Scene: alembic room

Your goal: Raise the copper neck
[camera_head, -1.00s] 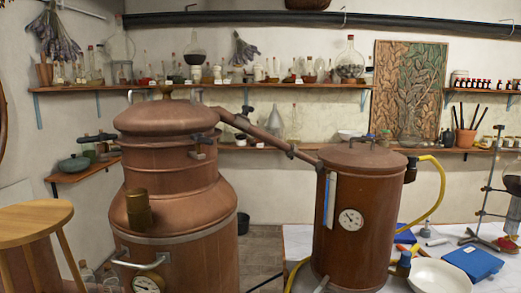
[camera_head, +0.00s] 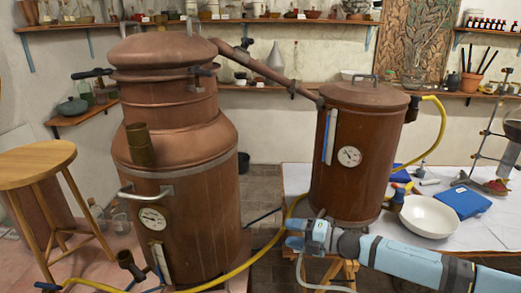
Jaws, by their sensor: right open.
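The large copper still (camera_head: 190,225) stands upright left of centre, with a domed copper head (camera_head: 160,50) on top. A copper neck pipe (camera_head: 262,68) slopes down from the head to the right. It meets the top of the copper condenser drum (camera_head: 335,175), which has a round dial. My right gripper (camera_head: 292,234) is open and empty, low in front of the drum and right of the still, well below the neck. Its arm comes in from the lower right. My left gripper is out of view.
A wooden stool (camera_head: 40,156) stands at the left. A yellow hose (camera_head: 240,268) runs low past the still. A white table (camera_head: 470,235) at the right holds a white bowl (camera_head: 430,216) and a blue box (camera_head: 461,200). Shelves of glassware line the back wall.

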